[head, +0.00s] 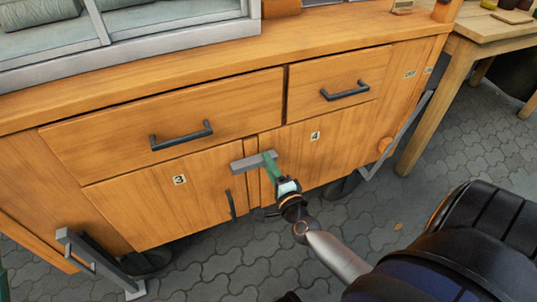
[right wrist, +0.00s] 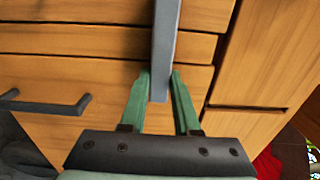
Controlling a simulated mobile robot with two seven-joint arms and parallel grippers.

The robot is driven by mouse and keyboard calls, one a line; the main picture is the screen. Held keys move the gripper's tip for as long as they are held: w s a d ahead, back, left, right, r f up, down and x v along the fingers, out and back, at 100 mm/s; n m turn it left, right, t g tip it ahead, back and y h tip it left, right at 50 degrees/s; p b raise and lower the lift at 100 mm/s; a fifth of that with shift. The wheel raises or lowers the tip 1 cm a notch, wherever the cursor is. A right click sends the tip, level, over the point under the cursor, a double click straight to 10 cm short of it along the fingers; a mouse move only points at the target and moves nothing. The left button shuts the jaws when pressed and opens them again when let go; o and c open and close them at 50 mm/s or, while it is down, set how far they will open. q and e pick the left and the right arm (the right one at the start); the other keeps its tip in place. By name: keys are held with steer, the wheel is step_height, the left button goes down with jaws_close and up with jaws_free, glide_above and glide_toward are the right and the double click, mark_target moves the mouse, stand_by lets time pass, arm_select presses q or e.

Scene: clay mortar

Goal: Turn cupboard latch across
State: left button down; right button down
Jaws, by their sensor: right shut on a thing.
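The cupboard latch (head: 241,166) is a short grey bar on the cupboard front. In the head view it lies nearly level, across the gap between door 3 (head: 205,195) and door 4 (head: 328,145). My right gripper (head: 271,163) has green fingers and is shut on the latch near its right end. In the right wrist view the bar (right wrist: 165,40) runs down between the fingertips of the right gripper (right wrist: 161,76). The fingers hide part of the bar in the head view. My left gripper is not in view.
Two drawers with dark handles (head: 181,136) (head: 345,91) sit above the doors. A dark upright pull (head: 231,204) is on door 3. Grey brackets flank the cupboard at left (head: 95,262) and right (head: 400,135). A wooden table (head: 480,35) stands at right. The paving in front (head: 215,268) is open.

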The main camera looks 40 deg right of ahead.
steer(key=c, duration=0.6)
jaws_free()
steer(key=shift+c, duration=0.2)
steer(key=p+v, duration=0.2)
steer(key=v, duration=1)
steer(key=shift+s, duration=0.25)
steer(key=shift+a+r, duration=0.1)
